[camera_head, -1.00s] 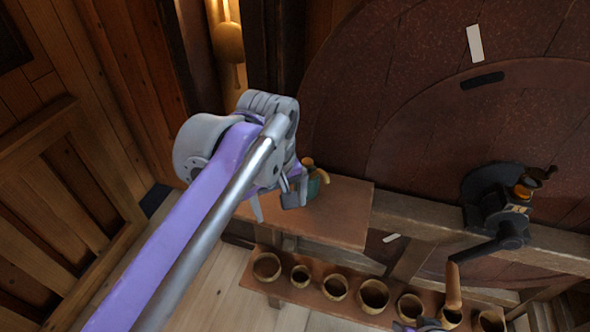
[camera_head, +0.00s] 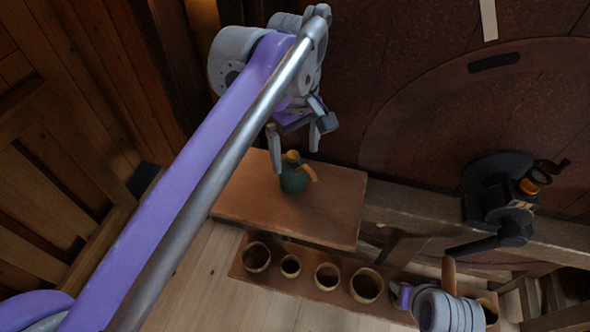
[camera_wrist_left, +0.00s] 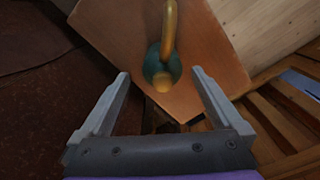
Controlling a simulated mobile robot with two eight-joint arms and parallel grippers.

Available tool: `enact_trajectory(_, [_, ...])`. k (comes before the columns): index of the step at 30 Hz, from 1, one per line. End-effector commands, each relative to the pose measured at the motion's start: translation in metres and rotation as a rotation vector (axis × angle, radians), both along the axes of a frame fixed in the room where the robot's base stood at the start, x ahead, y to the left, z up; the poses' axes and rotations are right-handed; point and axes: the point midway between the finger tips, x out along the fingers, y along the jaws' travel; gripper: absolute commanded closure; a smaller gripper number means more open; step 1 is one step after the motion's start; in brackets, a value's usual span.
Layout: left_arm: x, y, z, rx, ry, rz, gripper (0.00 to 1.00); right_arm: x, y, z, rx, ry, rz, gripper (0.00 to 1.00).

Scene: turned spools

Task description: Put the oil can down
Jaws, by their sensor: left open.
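The oil can (camera_head: 293,180) has a dark green body, a yellow-orange top and a curved yellow-orange piece at its side. It stands upright on a brown wooden bench (camera_head: 240,205).
Several round wooden bowls (camera_head: 327,276) stand in a row on a low shelf (camera_head: 300,290) in front of the bench. A dark crank device (camera_head: 497,200) sits on a beam to the right. A large reddish disc (camera_head: 440,110) rises behind. The bench top beside the can is clear.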

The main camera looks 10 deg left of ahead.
Motion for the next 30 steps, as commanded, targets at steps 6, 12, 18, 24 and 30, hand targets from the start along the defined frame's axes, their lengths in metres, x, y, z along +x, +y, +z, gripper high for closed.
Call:
enact_trajectory(6, [0.0,0.001,-0.02,0.0,0.0,0.0,0.0,-0.001,0.0,-0.002,0.0,0.001,0.0,0.49])
enact_trajectory(12, [-0.001,0.005,-0.046,0.0,0.0,0.001,0.0,-0.001,0.0,-0.003,0.0,0.002,0.0,0.49])
enact_trajectory(18, [-0.001,0.005,-0.069,-0.001,-0.001,0.0,0.0,-0.001,0.0,-0.004,0.0,0.002,0.0,0.49])
enact_trajectory(24, [-0.001,0.005,-0.071,-0.001,-0.001,0.0,0.0,-0.001,0.0,-0.004,0.0,0.002,0.0,0.49])
enact_trajectory(30, [-0.001,0.005,-0.07,-0.001,-0.001,0.0,0.25,-0.001,0.0,-0.004,0.0,0.002,0.0,0.49])
